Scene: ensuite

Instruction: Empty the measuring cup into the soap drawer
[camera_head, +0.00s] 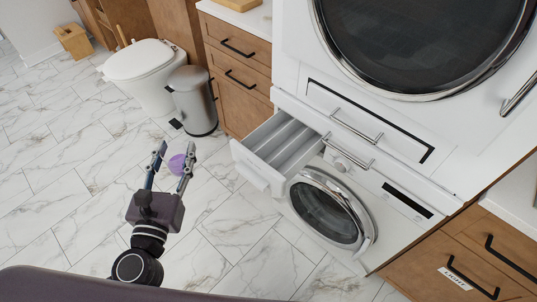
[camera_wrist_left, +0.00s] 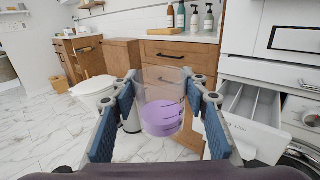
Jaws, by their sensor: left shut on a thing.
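My left gripper (camera_head: 174,162) is shut on the measuring cup (camera_wrist_left: 162,112), a clear cup with purple contents at its bottom. In the left wrist view the cup stands about upright between the blue finger pads. In the head view only the purple contents (camera_head: 177,164) show clearly between the fingers. The soap drawer (camera_head: 262,176) is pulled out from the white washer, with long open compartments. It also shows at the right of the left wrist view (camera_wrist_left: 262,137). The gripper and cup are left of the drawer, apart from it. My right gripper is not in view.
The washer's round door (camera_head: 325,208) is below the drawer. A grey bin (camera_head: 194,99) and a white toilet (camera_head: 141,68) stand behind the cup. Wooden cabinets (camera_head: 238,66) are beside the washer. The marble floor around the gripper is clear.

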